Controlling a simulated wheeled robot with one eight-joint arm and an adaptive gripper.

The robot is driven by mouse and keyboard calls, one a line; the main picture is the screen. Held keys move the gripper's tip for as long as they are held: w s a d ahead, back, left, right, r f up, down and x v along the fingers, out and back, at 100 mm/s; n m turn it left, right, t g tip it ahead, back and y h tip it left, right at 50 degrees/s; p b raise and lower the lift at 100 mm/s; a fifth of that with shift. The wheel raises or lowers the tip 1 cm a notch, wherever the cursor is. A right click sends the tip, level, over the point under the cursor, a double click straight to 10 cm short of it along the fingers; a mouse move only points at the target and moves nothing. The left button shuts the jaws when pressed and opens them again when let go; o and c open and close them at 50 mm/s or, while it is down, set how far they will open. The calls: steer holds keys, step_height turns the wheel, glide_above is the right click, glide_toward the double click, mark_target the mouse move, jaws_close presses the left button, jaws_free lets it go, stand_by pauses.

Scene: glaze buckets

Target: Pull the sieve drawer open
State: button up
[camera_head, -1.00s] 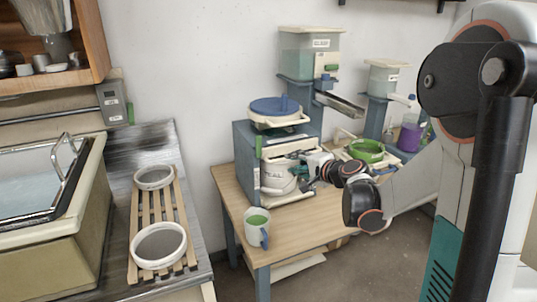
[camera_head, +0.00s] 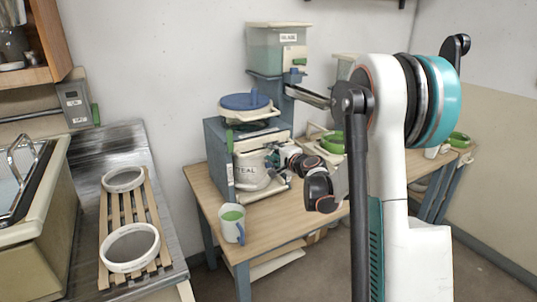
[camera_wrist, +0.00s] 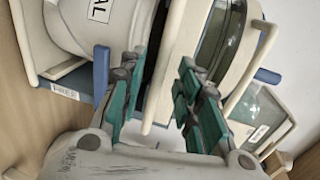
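The sieve drawer (camera_head: 262,141) is the cream front in the blue-grey stand on the wooden table, below the blue-lidded round sieve (camera_head: 246,103). It looks closed or nearly so. A white bucket labelled TEAL (camera_head: 252,172) sits in the bay beneath; its label partly shows in the wrist view (camera_wrist: 88,14). My gripper (camera_head: 274,160) is at the stand's front, right of the bucket. In the wrist view my gripper (camera_wrist: 159,70) has its teal-padded fingers apart, one on each side of a cream bar (camera_wrist: 170,50) at the drawer front. Whether they touch it is unclear.
A mug with green contents (camera_head: 232,222) stands at the table's front left edge. A glaze tank (camera_head: 279,50) with a metal chute rises behind the stand. A green-rimmed item (camera_head: 332,143) is to the right. Two white rings lie on a wooden rack (camera_head: 121,217) at left.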

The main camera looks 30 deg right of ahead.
steer(key=shift+w+f+b, duration=0.15)
steer(key=shift+w, duration=0.65)
steer(key=shift+w+f+b, duration=0.15)
steer(key=shift+w, duration=0.6)
jaws_close()
